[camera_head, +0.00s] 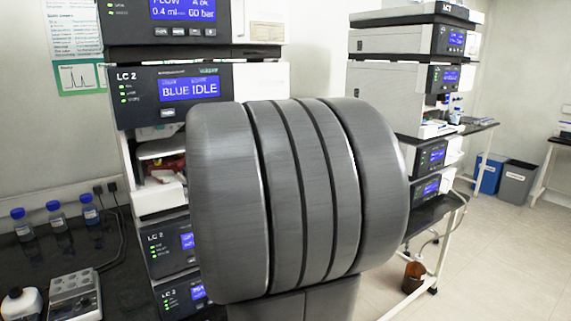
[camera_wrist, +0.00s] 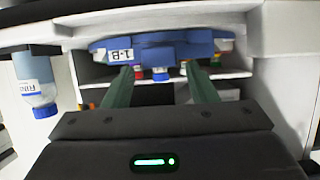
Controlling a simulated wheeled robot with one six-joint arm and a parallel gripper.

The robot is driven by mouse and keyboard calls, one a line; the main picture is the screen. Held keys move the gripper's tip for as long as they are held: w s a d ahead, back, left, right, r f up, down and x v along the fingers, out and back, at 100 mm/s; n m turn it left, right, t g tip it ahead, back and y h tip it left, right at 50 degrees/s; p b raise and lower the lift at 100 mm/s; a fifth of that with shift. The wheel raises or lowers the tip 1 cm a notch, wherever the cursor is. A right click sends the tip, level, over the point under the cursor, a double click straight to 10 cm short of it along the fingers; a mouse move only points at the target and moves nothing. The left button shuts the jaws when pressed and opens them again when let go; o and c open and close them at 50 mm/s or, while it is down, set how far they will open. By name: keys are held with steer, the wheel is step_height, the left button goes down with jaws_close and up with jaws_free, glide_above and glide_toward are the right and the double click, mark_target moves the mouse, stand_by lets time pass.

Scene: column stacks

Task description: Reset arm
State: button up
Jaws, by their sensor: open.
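My gripper (camera_wrist: 160,88) shows in the wrist view with two dark green fingers spread apart and nothing between them. Its fingers point into a white compartment. In the head view my own grey arm links fill the middle and hide the gripper.
Another instrument stack (camera_head: 400,85) stands at the right. Blue-capped bottles (camera_head: 56,215) stand on the dark bench at left. A bottle (camera_wrist: 38,85) hangs at left in the wrist view. Blue and grey bins (camera_head: 517,182) stand at the far right; floor there is clear.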

steer(key=shift+s+r, duration=0.15)
steer(key=shift+r, duration=0.95)
